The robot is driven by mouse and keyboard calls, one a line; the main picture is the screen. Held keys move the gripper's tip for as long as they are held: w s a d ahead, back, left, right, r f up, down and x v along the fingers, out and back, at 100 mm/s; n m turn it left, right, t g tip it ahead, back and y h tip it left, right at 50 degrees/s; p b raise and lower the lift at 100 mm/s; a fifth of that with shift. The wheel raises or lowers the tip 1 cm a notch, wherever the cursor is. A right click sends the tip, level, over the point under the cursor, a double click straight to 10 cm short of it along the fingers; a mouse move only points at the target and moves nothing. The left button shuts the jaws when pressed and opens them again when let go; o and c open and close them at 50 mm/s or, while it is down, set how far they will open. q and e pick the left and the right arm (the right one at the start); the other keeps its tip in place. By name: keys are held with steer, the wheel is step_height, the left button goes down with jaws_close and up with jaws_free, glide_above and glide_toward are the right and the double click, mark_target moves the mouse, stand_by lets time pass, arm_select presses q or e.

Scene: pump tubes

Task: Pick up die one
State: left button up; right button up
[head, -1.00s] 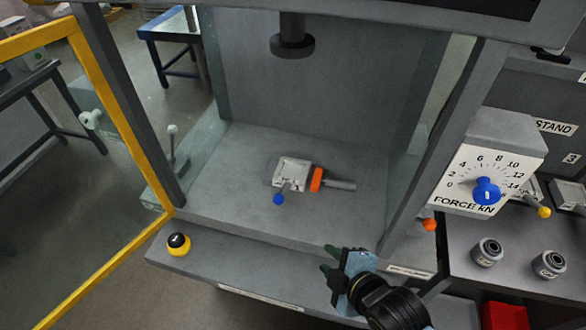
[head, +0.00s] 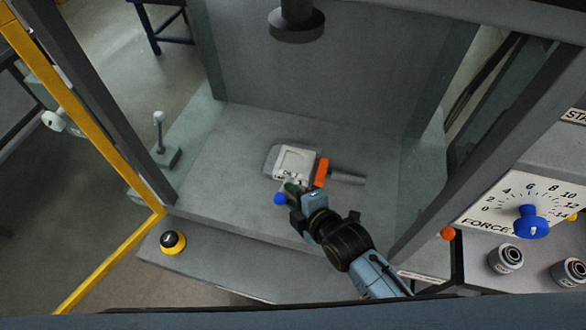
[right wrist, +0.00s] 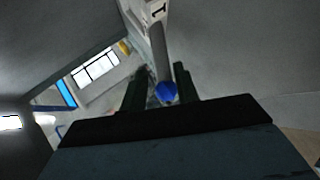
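Die one appears to be the pale square block (head: 295,163) on the floor of the press chamber, with a handle ending in a blue ball (head: 279,199). In the right wrist view a "1" marks its pale end (right wrist: 157,10). The grey handle (right wrist: 160,45) runs down from it to the blue ball (right wrist: 166,92). My right gripper (head: 288,188) is at the handle, just in front of the block. Its fingers (right wrist: 160,85) are apart, one on each side of the handle and ball, with gaps showing. Part of the handle is hidden in the head view. My left gripper is not in view.
An orange piece (head: 321,172) and a grey rod (head: 348,178) lie right of the block. The press ram (head: 297,25) hangs above. Frame posts flank the opening. A yellow-based button (head: 173,242) sits on the front ledge; a force dial (head: 530,222) stands at right.

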mark_target(290, 175)
steer(key=shift+w+a+f, duration=0.25)
steer(key=shift+w+f, duration=0.15)
steer(key=shift+w, duration=0.15)
steer(key=x, duration=0.3)
steer(key=shift+w+f, duration=0.25)
steer(key=shift+w, duration=0.1)
jaws_close()
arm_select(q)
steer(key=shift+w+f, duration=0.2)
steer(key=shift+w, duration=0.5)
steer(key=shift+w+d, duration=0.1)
arm_select(e)
steer(key=shift+w+a+r, duration=0.1)
steer(key=shift+r, duration=0.15)
